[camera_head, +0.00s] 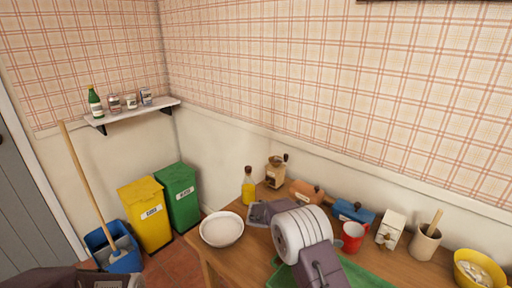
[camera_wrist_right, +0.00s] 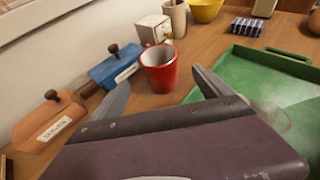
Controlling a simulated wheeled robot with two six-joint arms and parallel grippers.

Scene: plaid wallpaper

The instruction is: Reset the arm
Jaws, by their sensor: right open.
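My right arm (camera_head: 302,232) reaches over the wooden table in the head view. In the right wrist view, my right gripper (camera_wrist_right: 162,78) is open, its two grey fingers apart with nothing held. A red cup (camera_wrist_right: 159,68) stands beyond the fingers, apart from them; it also shows in the head view (camera_head: 352,237). Part of my left arm (camera_head: 60,279) shows at the bottom left edge of the head view, over the floor side. Its fingers cannot be made out.
A green tray (camera_wrist_right: 270,85) lies right of the right gripper. A blue box (camera_wrist_right: 115,66) and an orange box (camera_wrist_right: 47,121) stand along the wall. A white bowl (camera_head: 222,229) sits at the table's left end. Yellow (camera_head: 147,214) and green (camera_head: 178,196) bins stand on the floor.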

